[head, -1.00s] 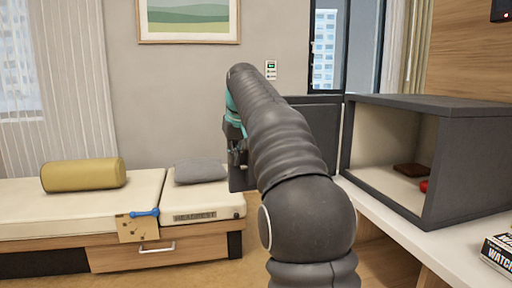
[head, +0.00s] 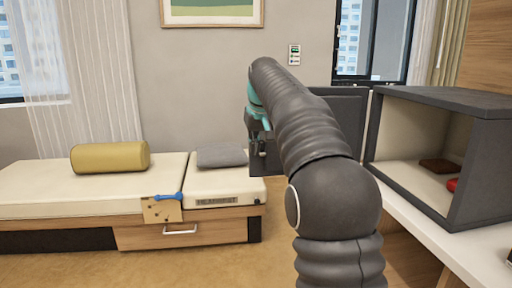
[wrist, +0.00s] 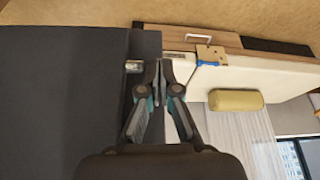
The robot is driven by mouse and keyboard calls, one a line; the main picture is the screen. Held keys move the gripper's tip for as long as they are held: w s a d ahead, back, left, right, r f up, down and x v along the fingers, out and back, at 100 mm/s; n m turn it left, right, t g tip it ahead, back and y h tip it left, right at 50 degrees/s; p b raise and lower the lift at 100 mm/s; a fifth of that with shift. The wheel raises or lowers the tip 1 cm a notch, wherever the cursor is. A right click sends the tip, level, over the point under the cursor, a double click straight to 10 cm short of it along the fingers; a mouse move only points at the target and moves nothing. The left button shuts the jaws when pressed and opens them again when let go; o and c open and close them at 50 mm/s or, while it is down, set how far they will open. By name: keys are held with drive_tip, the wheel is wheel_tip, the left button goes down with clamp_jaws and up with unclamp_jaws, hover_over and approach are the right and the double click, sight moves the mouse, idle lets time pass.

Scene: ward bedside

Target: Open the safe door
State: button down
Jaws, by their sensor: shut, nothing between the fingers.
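The dark grey safe (head: 486,165) stands on the counter at the right with its front open and its inside showing. Its door (head: 348,115) is swung wide out to the left, partly hidden behind my arm. In the wrist view the door (wrist: 60,100) fills the left side as a flat dark panel, with a small metal handle (wrist: 133,66) near its edge. My gripper (wrist: 160,68) is shut and empty, beside the door's edge and just right of the handle. Whether it touches the door I cannot tell. In the head view the gripper is mostly hidden by my arm.
A brown item (head: 440,166) and a red item (head: 453,185) lie inside the safe. A white counter (head: 440,235) runs under it. A padded bench (head: 60,195) with a yellow bolster (head: 110,157) and grey pillow (head: 221,156) stands at left. The floor before it is clear.

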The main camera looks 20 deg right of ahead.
drive_tip(key=s+a+f+p+v, duration=0.1)
drive_tip(key=p+v, duration=0.1)
drive_tip(key=v, duration=0.9)
wheel_tip(320, 180, down, 10)
drive_tip(key=s, duration=0.2)
drive_tip(key=s+a+f, duration=0.1)
drive_tip(key=s+f, duration=0.4)
drive_tip(key=s, duration=0.6)
drive_tip(key=s+a+f, duration=0.2)
drive_tip(key=s+f, duration=0.3)
drive_tip(key=s, duration=0.6)
drive_tip(key=s+a+f+t, duration=0.1)
drive_tip(key=s+f, duration=0.4)
drive_tip(key=s, duration=0.6)
drive_tip(key=shift+a+f, duration=0.35)
drive_tip(key=shift+a, duration=0.05)
drive_tip(key=shift+a, duration=0.15)
